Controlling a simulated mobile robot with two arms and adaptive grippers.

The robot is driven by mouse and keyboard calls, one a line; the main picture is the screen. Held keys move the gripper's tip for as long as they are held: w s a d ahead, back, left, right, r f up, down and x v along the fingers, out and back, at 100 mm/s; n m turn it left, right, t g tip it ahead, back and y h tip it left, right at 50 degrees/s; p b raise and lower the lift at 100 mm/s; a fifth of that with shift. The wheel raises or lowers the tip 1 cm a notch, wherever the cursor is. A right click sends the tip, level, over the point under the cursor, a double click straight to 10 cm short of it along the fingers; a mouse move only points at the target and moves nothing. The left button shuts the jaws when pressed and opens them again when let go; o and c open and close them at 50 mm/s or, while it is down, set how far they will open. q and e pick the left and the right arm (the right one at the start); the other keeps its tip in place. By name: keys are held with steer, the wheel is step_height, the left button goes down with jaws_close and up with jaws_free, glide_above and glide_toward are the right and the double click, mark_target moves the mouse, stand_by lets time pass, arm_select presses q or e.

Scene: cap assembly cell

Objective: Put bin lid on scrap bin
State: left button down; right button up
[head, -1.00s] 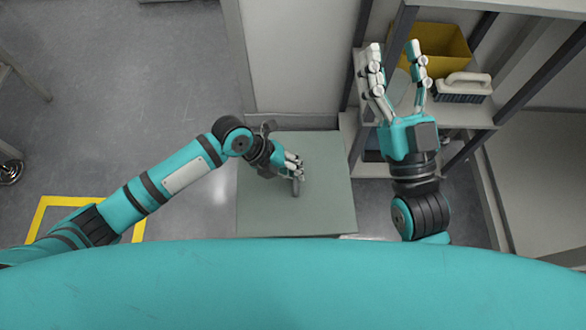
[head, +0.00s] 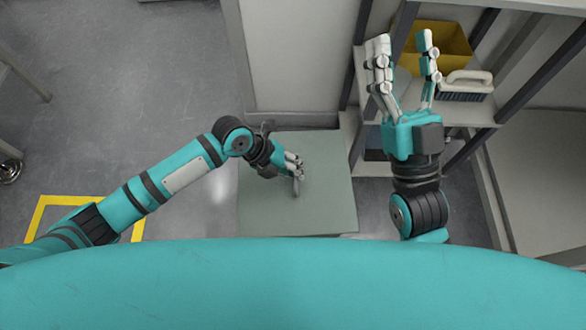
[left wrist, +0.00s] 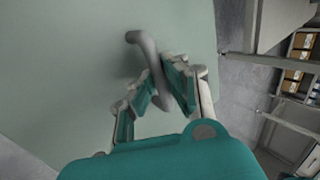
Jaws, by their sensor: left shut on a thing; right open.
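A flat, square grey-green panel with a grey handle, which looks like the bin lid (head: 325,210), lies below my left gripper (head: 296,172). In the left wrist view, the curved grey handle (left wrist: 147,48) stands up from the panel and passes between the fingers (left wrist: 163,80). My left gripper is shut on this handle. The scrap bin cannot be made out; whatever is under the panel is hidden by it. My right gripper (head: 405,50) is open and empty, raised in front of the shelf at the right.
A shelf rack (head: 462,112) at the right holds a yellow box (head: 450,42) and a brush (head: 466,87). A pale wall or cabinet (head: 295,60) stands just behind the panel. A yellow floor marking (head: 85,200) lies at the left; the floor (head: 130,70) beyond is clear.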

arm_select(q)
steer(key=c, duration=1.3)
jaws_free()
steer(key=shift+c, duration=0.2)
steer(key=v, duration=1.2)
steer(key=shift+s+d, duration=0.1)
